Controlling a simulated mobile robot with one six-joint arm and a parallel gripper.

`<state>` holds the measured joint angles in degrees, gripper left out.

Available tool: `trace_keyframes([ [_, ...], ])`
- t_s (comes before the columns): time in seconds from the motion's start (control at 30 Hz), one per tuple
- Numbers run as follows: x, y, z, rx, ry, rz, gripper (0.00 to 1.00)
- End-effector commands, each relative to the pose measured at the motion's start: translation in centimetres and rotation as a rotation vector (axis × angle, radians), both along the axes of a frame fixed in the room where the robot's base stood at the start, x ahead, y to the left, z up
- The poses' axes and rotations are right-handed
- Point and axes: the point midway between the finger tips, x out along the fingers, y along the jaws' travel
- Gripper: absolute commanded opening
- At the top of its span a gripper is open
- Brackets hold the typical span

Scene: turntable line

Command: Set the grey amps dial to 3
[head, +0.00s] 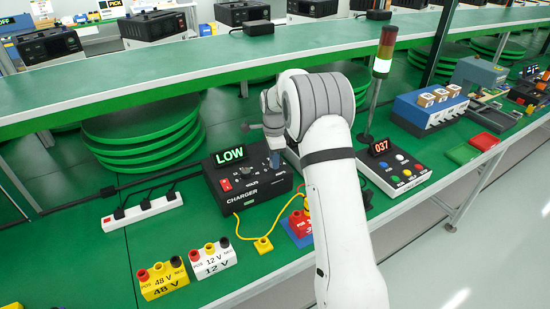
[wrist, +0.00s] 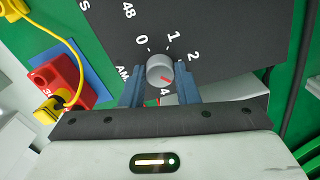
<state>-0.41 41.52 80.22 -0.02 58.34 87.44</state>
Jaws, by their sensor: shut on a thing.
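The charger (head: 231,187) is a black box on the green bench with a lit LOW display (head: 230,155). Its grey amps dial (wrist: 159,66) shows in the wrist view, with a red pointer mark on its lower right side. The numbers 0, 1, 2 and 4 are readable around it; the 3 is hidden, and the mark points into the stretch between 2 and 4. My gripper (wrist: 160,85) has its blue fingers shut on the dial, one on each side. In the head view my gripper (head: 277,160) is at the charger's right end and hides the dial.
A red terminal block (wrist: 66,82) with a yellow plug and cable is beside the charger. Yellow 48 V (head: 164,284) and white 12 V (head: 213,263) blocks stand in front. A button box showing 037 (head: 396,172) and a signal tower (head: 383,50) are to the right.

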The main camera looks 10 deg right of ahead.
Motion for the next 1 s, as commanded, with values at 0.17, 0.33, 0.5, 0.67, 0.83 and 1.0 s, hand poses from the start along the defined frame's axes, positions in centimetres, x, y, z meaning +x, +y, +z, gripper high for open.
trace_keyframes([
  [0.17,0.2,0.0,0.3,0.000,-0.009,0.000,0.41],
  [0.33,0.1,0.0,0.2,0.000,-0.005,0.000,0.50],
  [0.5,0.1,0.0,0.2,0.000,-0.004,0.000,0.50],
  [0.67,0.2,0.0,1.7,0.000,-0.007,0.000,0.50],
  [0.83,0.2,0.0,4.6,0.000,-0.008,0.000,0.50],
  [1.0,0.2,0.0,7.0,0.000,-0.007,0.001,0.50],
])
